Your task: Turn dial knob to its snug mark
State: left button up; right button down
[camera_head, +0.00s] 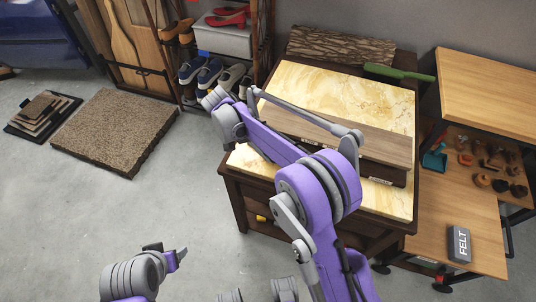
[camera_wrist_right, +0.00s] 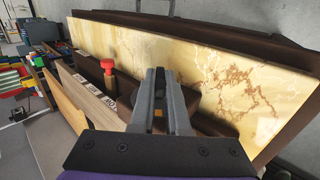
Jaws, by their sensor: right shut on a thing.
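A long dark brown unit with a wood-toned top (camera_head: 380,147) lies on the marbled table top (camera_head: 395,100). In the right wrist view its dark body (camera_wrist_right: 88,69) carries a red knob (camera_wrist_right: 108,66) left of my fingers. My right gripper (camera_wrist_right: 164,72) has its fingers close together at the dark body, shut on what looks like the dial knob. The fingers cover it, so its mark and turn angle cannot be read. In the head view my right arm hides that gripper. My left gripper (camera_head: 165,256) is low at the left, away from the table; its opening is unclear.
A green-handled tool (camera_head: 398,73) lies by the table's back right corner. A wooden bench (camera_head: 465,225) with a grey FELT block (camera_head: 459,244) stands at the right. A shoe rack and a brown mat (camera_head: 115,130) are at the left. The floor in front is clear.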

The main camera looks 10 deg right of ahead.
dwell(0.5)
jog(key=c, duration=0.9)
grip_release()
jog(key=p+v, duration=0.1)
jog(key=v, duration=0.9)
jog(key=shift+w+a+r, duration=0.15)
jog(key=shift+a+r, duration=0.1)
jog(key=shift+a, duration=0.05)
